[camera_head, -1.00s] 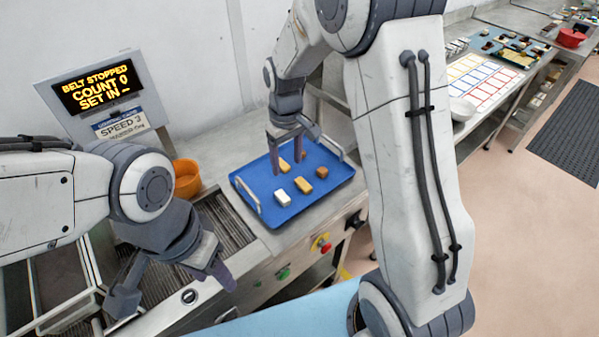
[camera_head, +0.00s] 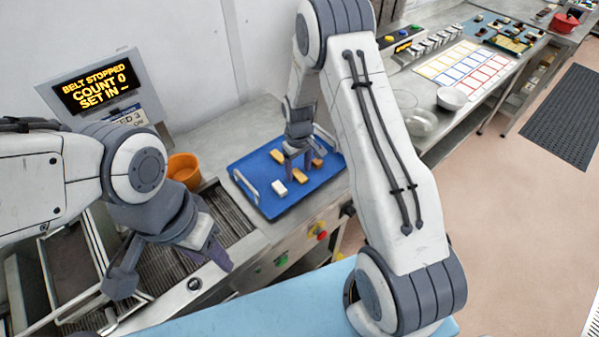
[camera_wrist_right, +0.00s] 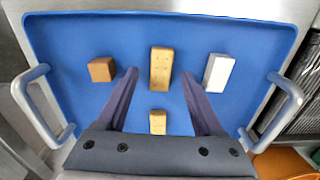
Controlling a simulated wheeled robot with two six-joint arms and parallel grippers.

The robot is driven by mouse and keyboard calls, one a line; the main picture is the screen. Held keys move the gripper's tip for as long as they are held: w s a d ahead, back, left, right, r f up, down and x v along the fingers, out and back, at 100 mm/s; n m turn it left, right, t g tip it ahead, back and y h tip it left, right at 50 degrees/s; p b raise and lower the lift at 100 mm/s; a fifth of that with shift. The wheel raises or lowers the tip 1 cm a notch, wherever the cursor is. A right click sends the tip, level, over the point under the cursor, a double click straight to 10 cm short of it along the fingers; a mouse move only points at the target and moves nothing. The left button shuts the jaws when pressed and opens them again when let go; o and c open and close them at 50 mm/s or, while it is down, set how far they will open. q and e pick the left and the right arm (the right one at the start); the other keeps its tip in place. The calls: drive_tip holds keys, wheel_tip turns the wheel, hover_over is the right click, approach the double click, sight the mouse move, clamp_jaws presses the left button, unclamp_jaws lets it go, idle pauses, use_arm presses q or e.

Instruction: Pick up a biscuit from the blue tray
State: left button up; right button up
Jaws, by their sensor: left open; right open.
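The blue tray (camera_head: 262,208) lies on the metal counter and fills much of the right wrist view (camera_wrist_right: 70,40). On it are a long tan biscuit (camera_wrist_right: 161,68), a shorter tan biscuit (camera_wrist_right: 158,122), a brown block (camera_wrist_right: 103,70) and a white block (camera_wrist_right: 218,72). My right gripper (camera_head: 298,172) is open over the tray, pointing down. In the right wrist view the long tan biscuit shows between its fingertips (camera_wrist_right: 160,77); I cannot tell whether they touch it. My left gripper (camera_head: 170,270) is open and empty, left of the tray near the belt.
An orange tub (camera_head: 184,170) stands left of the tray. The tray has a raised handle (camera_head: 246,187) at each end. A display (camera_head: 95,82) reads "BELT STOPPED". A clear bowl (camera_head: 418,122) and a white bowl (camera_head: 452,98) stand right of my right arm.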

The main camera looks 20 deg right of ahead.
drive_tip(key=shift+f, duration=0.45)
drive_tip(key=shift+c, duration=0.3)
clamp_jaws()
drive_tip(key=shift+r, duration=0.2)
